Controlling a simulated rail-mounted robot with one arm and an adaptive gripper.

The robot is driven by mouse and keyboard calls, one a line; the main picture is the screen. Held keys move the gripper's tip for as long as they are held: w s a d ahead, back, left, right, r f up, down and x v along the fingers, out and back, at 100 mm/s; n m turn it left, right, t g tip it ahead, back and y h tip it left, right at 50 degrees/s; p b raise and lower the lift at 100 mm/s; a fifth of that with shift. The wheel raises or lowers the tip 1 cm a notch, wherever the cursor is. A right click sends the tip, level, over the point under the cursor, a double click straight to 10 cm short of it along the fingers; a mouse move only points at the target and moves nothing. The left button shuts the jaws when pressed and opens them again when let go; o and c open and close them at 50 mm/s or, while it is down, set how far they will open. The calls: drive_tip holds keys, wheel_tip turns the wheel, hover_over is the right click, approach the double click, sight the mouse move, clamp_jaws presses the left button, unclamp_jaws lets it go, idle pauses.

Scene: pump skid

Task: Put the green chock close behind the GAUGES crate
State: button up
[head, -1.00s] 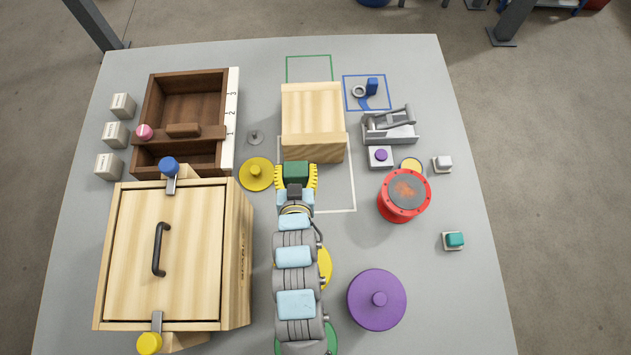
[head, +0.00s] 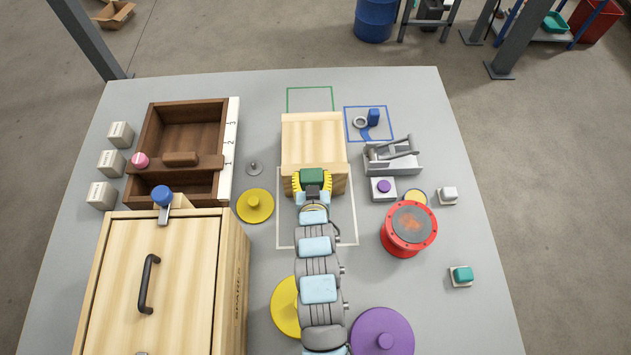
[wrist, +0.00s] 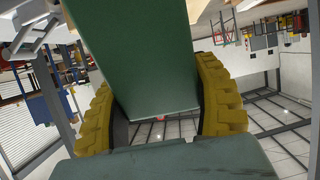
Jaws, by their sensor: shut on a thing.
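The green chock (head: 312,176) is held between the yellow fingers of my gripper (head: 312,182). In the wrist view the chock (wrist: 140,60) fills the gap between both yellow pads, with a dark green surface also across the bottom. In the head view my gripper and the chock overlap the near face of the light wooden crate (head: 312,140) in mid-table; I cannot tell whether they touch it. No label is readable on this crate.
A green outlined square (head: 310,88) lies behind the middle crate, mostly clear. A grey fixture (head: 392,160) and red drum (head: 409,230) stand right. A brown divided tray (head: 180,128) is left.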

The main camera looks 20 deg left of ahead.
wheel_tip(320, 180, down, 6)
drive_tip(key=w+b, duration=0.1)
drive_tip(key=w, duration=0.2)
drive_tip(key=shift+f+b, duration=0.15)
drive_tip(key=shift+b, duration=0.25)
drive_tip(key=o, duration=1.3)
drive_tip(key=shift+f, duration=0.1)
drive_tip(key=shift+c, duration=0.2)
drive_tip(key=p+v, duration=0.4)
drive_tip(key=v, duration=0.8)
